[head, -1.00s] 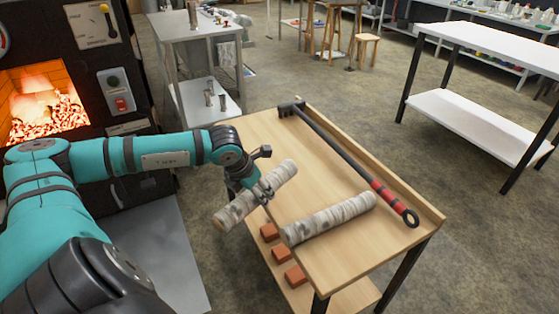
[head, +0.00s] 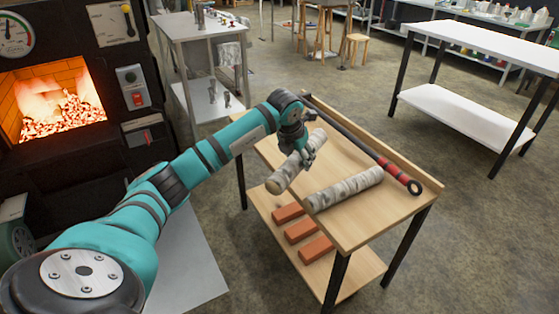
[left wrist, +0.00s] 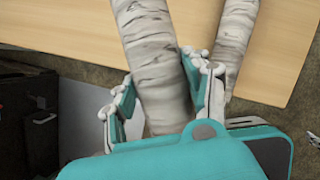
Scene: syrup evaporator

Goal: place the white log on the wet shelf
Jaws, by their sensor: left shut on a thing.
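My left gripper (head: 308,153) is shut around a pale, bark-covered log (head: 290,170), held tilted at the left edge of the wooden table (head: 372,232). In the left wrist view the fingers (left wrist: 160,88) clasp this log (left wrist: 148,35) from both sides. A second, similar white log (head: 345,188) lies on the tabletop just right of the held one; it also shows in the left wrist view (left wrist: 236,30). The table has a lower wooden shelf (head: 345,270). I cannot tell which shelf is the wet one.
A black poker with a red grip (head: 385,166) lies along the table's far right side. Several orange bricks (head: 302,231) rest on the lower shelf. A lit firebox (head: 55,105) stands at left. A white table with a low shelf (head: 470,115) stands at right, with open floor between.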

